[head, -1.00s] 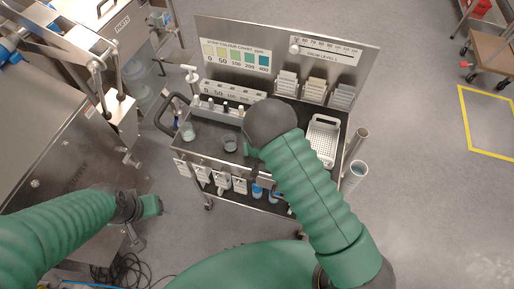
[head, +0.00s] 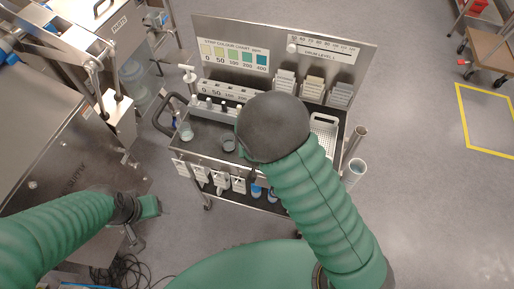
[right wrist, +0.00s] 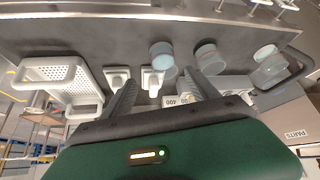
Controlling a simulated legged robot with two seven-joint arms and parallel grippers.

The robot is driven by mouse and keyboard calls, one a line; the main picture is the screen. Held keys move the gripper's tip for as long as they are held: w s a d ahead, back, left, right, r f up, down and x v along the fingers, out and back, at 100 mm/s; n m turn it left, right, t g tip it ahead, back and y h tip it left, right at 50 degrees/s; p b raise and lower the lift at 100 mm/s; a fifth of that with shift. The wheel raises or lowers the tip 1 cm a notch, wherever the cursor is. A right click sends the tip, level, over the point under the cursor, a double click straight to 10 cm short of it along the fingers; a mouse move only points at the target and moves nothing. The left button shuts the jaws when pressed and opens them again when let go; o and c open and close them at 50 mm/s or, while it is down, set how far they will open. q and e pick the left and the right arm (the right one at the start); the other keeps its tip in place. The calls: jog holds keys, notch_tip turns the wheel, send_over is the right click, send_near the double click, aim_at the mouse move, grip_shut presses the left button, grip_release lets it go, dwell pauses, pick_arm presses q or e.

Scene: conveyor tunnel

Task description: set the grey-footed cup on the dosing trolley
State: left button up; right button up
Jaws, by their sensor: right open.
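The dosing trolley (head: 205,145) stands ahead of me with a dark top. A clear cup (head: 186,131) and a dark-looking cup (head: 229,143) stand on it. The right wrist view shows three cups: one with bluish content (right wrist: 163,60), a middle one (right wrist: 209,60) and one at the right (right wrist: 268,66). I cannot tell which foot is grey. My right gripper (right wrist: 160,78) is open, with the bluish cup just beyond and between its fingertips, apparently not gripped. My right arm hides that gripper in the head view. My left gripper (head: 149,206) is away from the trolley, its jaws unclear.
A white perforated basket (head: 322,135) is at the trolley's right end, with tube holders (head: 356,172) beside it. A colour chart panel (head: 234,54) rises at the back. Steel machinery (head: 60,130) stands at the left.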

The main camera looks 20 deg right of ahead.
jog(key=s+d+r+n+g+y, duration=0.1)
jog(key=s+d+r+g, duration=0.1)
jog(key=s+r, duration=0.3)
jog(key=s+d+r+n+g, duration=0.1)
jog(key=s+r, duration=0.5)
jog(key=s, duration=0.6)
jog(key=shift+d+r+n+g+y, duration=0.3)
jog(key=shift+d+n+g+y, duration=0.1)
jog(key=shift+d+n, duration=0.25)
jog(key=shift+s+a, duration=0.2)
jog(key=shift+a, duration=0.05)
